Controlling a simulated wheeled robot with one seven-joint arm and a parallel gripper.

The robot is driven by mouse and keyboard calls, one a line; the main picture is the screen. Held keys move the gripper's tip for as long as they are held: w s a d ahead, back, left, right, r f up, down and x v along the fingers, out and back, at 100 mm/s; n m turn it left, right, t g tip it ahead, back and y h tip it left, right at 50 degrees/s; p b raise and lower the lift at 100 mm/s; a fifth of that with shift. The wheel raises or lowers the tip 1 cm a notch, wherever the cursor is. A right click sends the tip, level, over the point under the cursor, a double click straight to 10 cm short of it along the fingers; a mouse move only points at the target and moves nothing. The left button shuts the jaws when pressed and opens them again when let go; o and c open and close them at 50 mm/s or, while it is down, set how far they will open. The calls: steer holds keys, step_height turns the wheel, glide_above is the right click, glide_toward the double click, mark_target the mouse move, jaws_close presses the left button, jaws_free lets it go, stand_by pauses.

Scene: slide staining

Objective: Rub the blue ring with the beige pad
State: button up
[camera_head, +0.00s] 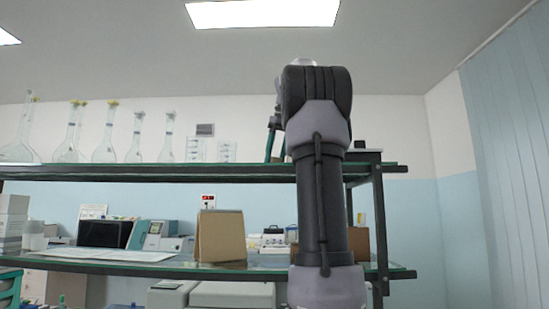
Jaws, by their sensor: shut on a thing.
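I cannot make out the blue ring or the beige pad in the head view. My gripper does not show clearly; my own upright arm fills the middle right and hides what lies behind it. A dark and green slanted part shows just left of the arm's upper joint, above the top shelf, but I cannot tell what it is.
A two-level bench has an upper shelf (200,172) with several glass flasks (105,140) at the left. A brown, box-like object (221,237) stands on the lower shelf (150,267). Lab devices (104,233) stand behind. Ribbed blue panels (510,180) close the right side.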

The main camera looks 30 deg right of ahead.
steer(key=shift+r, duration=2.9)
steer(key=shift+r, duration=0.1)
steer(key=shift+r, duration=1.45)
